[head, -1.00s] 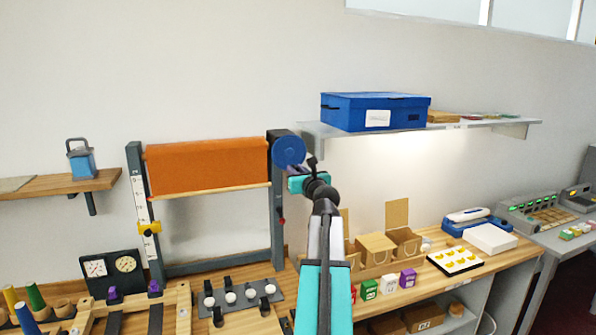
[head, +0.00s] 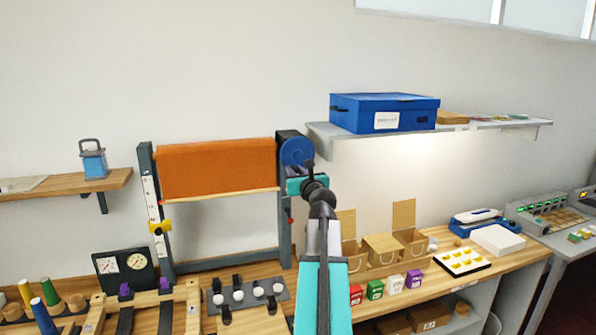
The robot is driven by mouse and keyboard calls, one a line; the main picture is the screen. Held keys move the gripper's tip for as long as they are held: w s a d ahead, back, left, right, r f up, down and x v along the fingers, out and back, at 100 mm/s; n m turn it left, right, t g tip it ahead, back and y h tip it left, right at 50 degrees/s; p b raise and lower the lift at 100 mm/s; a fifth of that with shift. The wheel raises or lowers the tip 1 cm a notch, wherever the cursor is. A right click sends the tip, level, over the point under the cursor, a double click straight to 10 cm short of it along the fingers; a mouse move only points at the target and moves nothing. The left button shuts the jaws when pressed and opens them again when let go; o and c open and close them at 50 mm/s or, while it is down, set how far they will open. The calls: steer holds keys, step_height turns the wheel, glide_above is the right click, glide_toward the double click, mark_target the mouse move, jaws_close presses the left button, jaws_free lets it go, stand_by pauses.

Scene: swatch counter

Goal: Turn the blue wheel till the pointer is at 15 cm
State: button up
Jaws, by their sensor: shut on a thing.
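The blue wheel (head: 297,152) sits at the top right of a dark frame that holds an orange fabric roll (head: 217,168). My gripper (head: 302,172) is at the wheel's lower right edge and is shut on its handle; the grip itself is mostly hidden by my wrist. A white scale (head: 151,195) runs down the frame's left post. The yellow pointer (head: 160,227) is low on that scale; the scale's numbers are too small to read.
A shelf (head: 345,131) with a blue box (head: 385,112) is right of my wrist. Below are cardboard boxes (head: 382,247), small coloured boxes, two dials (head: 124,264) and a rack of white balls (head: 250,293). The wall between wheel and shelf is clear.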

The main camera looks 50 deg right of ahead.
steer(key=shift+w+a+r+p, duration=0.35)
steer(key=shift+a+r+p, duration=0.15)
steer(key=shift+r+p, duration=0.3)
steer(key=shift+f, duration=0.1)
steer(key=shift+w+a+r+p, duration=0.2)
steer(key=shift+a+r, duration=0.05)
steer(key=shift+r, duration=0.4)
steer(key=shift+w+a+r+p, duration=0.15)
steer(key=shift+a+r, duration=0.05)
steer(key=shift+r, duration=0.45)
steer(key=shift+s+d+r, duration=0.1)
steer(key=shift+r, duration=0.55)
steer(key=shift+s+d+r, duration=0.1)
steer(key=shift+r, duration=0.5)
